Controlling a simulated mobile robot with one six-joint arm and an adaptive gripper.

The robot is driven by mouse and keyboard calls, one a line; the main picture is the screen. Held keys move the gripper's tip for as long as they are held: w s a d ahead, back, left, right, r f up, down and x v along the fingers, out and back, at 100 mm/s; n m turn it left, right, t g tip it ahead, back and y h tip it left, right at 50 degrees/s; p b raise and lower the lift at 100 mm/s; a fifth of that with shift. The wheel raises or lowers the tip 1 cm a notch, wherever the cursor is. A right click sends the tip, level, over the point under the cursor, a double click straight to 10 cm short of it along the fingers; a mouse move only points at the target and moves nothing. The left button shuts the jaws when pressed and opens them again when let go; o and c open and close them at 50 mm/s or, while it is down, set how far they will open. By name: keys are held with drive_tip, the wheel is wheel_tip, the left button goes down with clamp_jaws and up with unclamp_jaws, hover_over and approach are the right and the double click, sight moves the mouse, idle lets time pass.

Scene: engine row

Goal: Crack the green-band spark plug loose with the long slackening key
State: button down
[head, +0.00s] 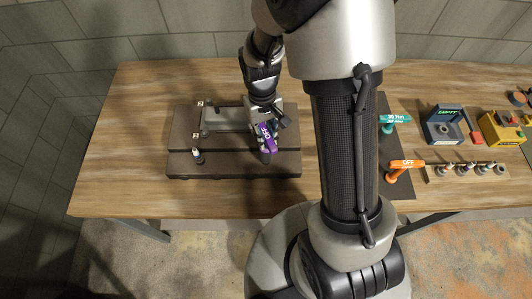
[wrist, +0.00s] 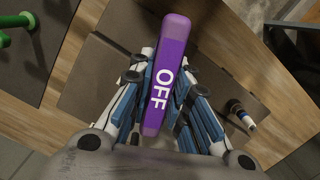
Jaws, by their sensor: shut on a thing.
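My gripper (head: 264,110) is over the dark stepped board, shut on the purple key (head: 267,138) marked "OFF". In the wrist view the purple key (wrist: 165,75) lies between the two blue-and-grey fingers (wrist: 162,100), its long bar running away from me. In the head view a grey socket-like part shows below the purple bar, close to the board. I cannot tell whether it sits on a plug. No green band can be made out. A spark plug (head: 197,156) stands upright on the board's front left; a similar plug (wrist: 240,112) shows at right in the wrist view.
The dark board (head: 230,170) carries a grey engine block (head: 225,117). To the right are a teal "30 Nm" key (head: 394,119), an orange "OFF" key (head: 404,164), a plug rack (head: 465,171), a blue "EMPTY" box (head: 444,125) and a yellow box (head: 502,128). The table's left end is clear.

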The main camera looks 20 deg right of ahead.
drive_tip(key=shift+r, duration=0.1)
wheel_tip(320, 180, up, 11)
drive_tip(key=p, duration=0.8)
drive_tip(key=shift+r+p, duration=0.2)
drive_tip(key=shift+p, duration=0.1)
drive_tip(key=shift+f, duration=0.1)
